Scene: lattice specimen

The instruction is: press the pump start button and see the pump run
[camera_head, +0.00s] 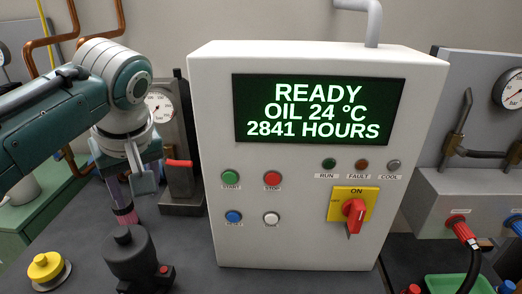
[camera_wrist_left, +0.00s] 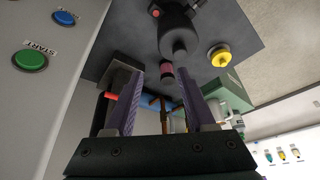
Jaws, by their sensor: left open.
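The white control box (camera_head: 300,235) faces me. Its green START button (camera_head: 230,177) is at the left, beside the red STOP button (camera_head: 272,179). The START button also shows at the left of the left wrist view (camera_wrist_left: 30,61). The display (camera_head: 318,109) reads READY, OIL 24 °C, 2841 HOURS. The RUN lamp (camera_head: 329,163) looks dark green and unlit. My left gripper (camera_head: 122,200) is left of the box, apart from START, pointing down. In the left wrist view its two purple fingers (camera_wrist_left: 165,72) are open and empty. My right gripper is out of view.
A red rotary switch (camera_head: 354,212) sits on a yellow plate marked ON. A blue button (camera_head: 234,217) and a white button (camera_head: 271,219) are below START and STOP. A black fitting (camera_head: 132,258) and a yellow knob (camera_head: 45,266) stand below my left gripper. A gauge (camera_head: 160,106) is behind.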

